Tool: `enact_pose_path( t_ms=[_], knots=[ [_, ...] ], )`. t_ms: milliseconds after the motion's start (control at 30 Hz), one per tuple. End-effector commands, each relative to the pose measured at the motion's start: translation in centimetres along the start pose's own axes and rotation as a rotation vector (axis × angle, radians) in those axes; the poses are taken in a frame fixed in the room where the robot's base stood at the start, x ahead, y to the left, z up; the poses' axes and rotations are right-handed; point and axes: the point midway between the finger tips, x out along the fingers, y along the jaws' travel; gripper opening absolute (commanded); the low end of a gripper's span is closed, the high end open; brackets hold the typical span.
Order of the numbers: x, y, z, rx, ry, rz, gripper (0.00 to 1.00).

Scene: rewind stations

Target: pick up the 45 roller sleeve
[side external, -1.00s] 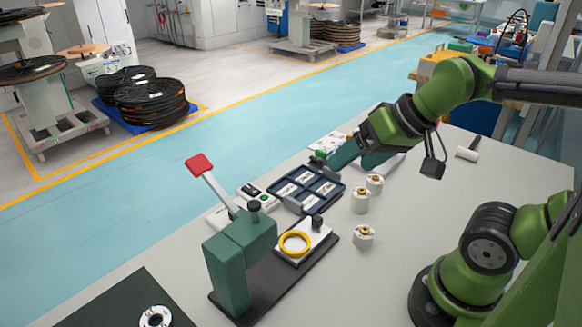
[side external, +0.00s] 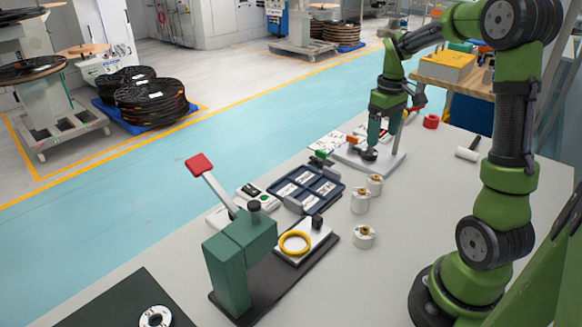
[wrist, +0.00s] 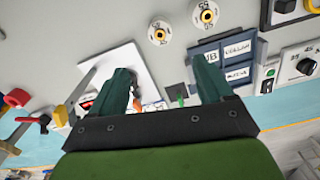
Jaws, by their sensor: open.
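Several white roller sleeves with brass-coloured centres stand upright on the grey table in the side view: a near one (side external: 364,236), a middle one (side external: 360,202) and a far one (side external: 374,184). Two sleeves show in the wrist view, the left one (wrist: 159,33) and the right one (wrist: 206,14). Their printed numbers are too small to read surely, so I cannot tell which is the 45. My gripper (side external: 371,148) points down over a white plate (side external: 385,165), behind the sleeves. In the wrist view my gripper (wrist: 165,80) is open, with no sleeve between its fingers.
A dark blue tray (side external: 326,178) of labelled cards lies left of the sleeves. A green press (side external: 238,245) with a red-tipped lever and a yellow ring (side external: 294,242) stands in front.

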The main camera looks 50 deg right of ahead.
Motion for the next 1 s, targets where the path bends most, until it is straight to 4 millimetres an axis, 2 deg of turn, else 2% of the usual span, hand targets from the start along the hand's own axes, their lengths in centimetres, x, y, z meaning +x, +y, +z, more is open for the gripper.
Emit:
enact_pose_path(
  t_ms=[400,500,733,1000],
  knots=[
    [8.7,-0.1,0.1,0.003,-0.004,-0.003,0.8],
    [10.0,-0.1,0.1,0.003,-0.002,-0.003,0.8],
    [11.6,-0.1,0.2,0.004,-0.001,-0.003,0.8],
    [15.4,-0.1,0.6,0.004,-0.001,-0.003,0.8]
  ],
)
